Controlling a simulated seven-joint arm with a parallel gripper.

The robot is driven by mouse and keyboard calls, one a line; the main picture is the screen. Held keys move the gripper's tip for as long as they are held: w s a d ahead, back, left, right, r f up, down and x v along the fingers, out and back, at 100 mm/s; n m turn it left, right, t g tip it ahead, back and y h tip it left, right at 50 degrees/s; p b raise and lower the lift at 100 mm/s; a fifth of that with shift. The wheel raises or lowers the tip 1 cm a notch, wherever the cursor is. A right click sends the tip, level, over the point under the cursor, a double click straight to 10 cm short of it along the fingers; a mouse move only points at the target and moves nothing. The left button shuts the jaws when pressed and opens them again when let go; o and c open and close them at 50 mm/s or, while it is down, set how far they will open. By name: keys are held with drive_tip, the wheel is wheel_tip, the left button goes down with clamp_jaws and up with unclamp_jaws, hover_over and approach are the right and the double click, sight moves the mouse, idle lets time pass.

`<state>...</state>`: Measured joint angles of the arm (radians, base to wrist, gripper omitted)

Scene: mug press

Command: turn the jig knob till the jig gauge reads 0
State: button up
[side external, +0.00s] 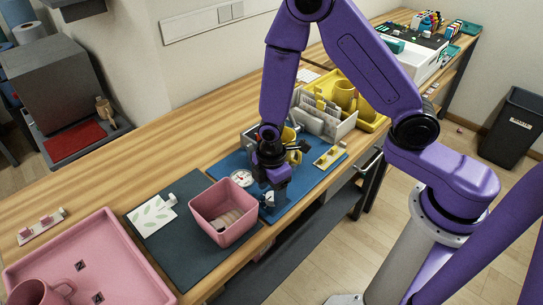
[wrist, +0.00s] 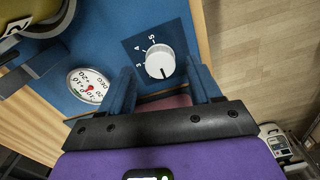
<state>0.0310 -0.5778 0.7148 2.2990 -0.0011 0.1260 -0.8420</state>
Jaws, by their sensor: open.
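The jig knob (wrist: 160,61) is a white round knob with a dark pointer line, on a dark blue plate with numbers around it. The jig gauge (wrist: 88,86) is a white round dial with a red needle, left of the knob; its reading is too small to tell. The gauge also shows in the side view (side external: 241,178). My gripper (wrist: 158,72) is open, its blue fingers to either side of the knob in the wrist view. I cannot tell whether they touch it. In the side view my gripper (side external: 271,186) hangs low over the blue mat's front part.
A pink bin (side external: 222,212) stands left of my gripper, on a dark mat (side external: 150,252). A yellow mug (side external: 292,150) stands behind my gripper. The table's front edge is close to the knob.

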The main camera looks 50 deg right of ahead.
sight(272, 197)
wheel_tip(272, 197, up, 16)
idle(0.6)
drive_tip(key=shift+s, duration=0.1)
drive_tip(key=s+d+r+m, duration=0.1)
drive_tip(key=s+d, duration=0.3)
drive_tip(key=s, duration=0.6)
drive_tip(key=s+d+r+m, duration=0.2)
drive_tip(key=s+d+r, duration=0.2)
drive_tip(key=s, duration=0.6)
drive_tip(key=shift+d, duration=0.2)
